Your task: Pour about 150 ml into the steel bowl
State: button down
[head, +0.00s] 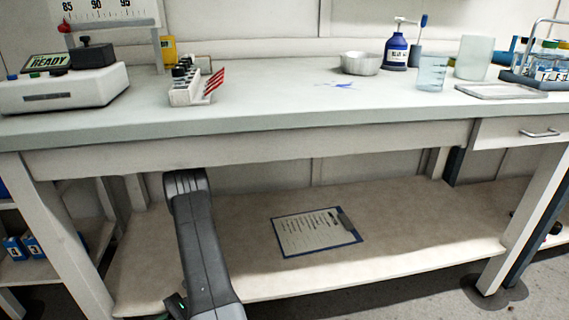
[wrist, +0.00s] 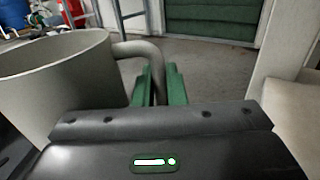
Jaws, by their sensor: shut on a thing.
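The steel bowl (head: 361,64) stands upright on the bench top, towards the back and right of the middle. In the wrist view, my gripper (wrist: 160,84), with green fingers, is shut on the curved handle of a large grey jug (wrist: 60,85). The jug is on the left of that view, its rim upward and roughly level. I cannot tell what is in it. The bowl does not show in the wrist view. My gripper and the jug do not show in the head view, where only part of my arm shows, low in front of the bench.
Close right of the bowl are a blue pump bottle (head: 396,52), a clear beaker (head: 432,74) and a pale cup (head: 474,58). A tube rack (head: 186,92) and a READY device (head: 65,90) stand left. Bench room is clear in front of the bowl. A clipboard (head: 315,232) lies below.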

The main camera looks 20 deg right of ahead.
aim_at(352, 63)
jog(key=k+l, duration=0.15)
jog(key=l, duration=0.3)
jog(key=k+l+z, duration=0.1)
jog(key=l, duration=0.3)
jog(key=k+l+z, duration=0.1)
jog(key=l, duration=0.35)
jog(key=k+l, duration=0.1)
jog(key=l, duration=0.35)
jog(key=k+l+z, duration=0.1)
jog(key=l, duration=0.35)
